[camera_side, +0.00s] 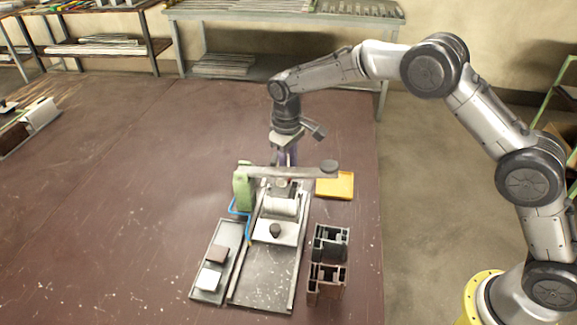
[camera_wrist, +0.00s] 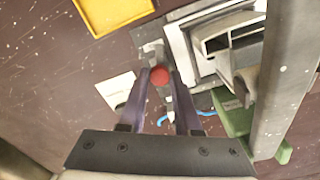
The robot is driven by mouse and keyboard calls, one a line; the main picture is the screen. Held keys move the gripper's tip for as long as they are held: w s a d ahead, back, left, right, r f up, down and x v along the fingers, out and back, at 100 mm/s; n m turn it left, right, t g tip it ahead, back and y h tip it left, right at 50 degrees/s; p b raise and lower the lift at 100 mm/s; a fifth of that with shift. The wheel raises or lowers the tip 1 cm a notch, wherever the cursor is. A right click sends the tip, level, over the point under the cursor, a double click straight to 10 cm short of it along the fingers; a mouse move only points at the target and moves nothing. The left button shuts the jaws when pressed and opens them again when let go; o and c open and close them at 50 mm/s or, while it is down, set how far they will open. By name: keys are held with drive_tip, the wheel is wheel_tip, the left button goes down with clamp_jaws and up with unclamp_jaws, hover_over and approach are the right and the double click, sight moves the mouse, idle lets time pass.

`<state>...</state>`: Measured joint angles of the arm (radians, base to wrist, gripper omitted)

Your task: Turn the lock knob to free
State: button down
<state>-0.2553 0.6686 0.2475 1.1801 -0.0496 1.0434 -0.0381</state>
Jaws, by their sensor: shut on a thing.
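The red knob (camera_wrist: 159,76) shows between my fingertips in the wrist view, and I take it for the lock knob. My gripper (camera_wrist: 161,74) has its two purple fingers closed on it from both sides. The knob's marking and turn position cannot be read. In the side view my gripper (camera_side: 286,163) points down behind the grey lever arm (camera_side: 298,172), which hides the fingertips and the red knob. The clamp's green post (camera_side: 242,190) stands at the left end of the lever, and the green part also shows in the wrist view (camera_wrist: 238,120).
A yellow tray (camera_side: 336,186) lies right of the clamp. Dark profile pieces (camera_side: 328,262) stand at the front right. A narrow tray (camera_side: 234,240) with small blocks lies left of the metal rail plate (camera_side: 262,285). A blue cable (camera_side: 237,206) runs by the post.

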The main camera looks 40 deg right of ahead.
drive_tip(key=shift+n, duration=1.7)
drive_tip(key=shift+r, duration=0.1)
drive_tip(key=c, duration=0.6)
unclamp_jaws()
wheel_tip(320, 180, up, 14)
drive_tip(key=shift+s+a, duration=0.2)
drive_tip(key=shift+a, duration=0.05)
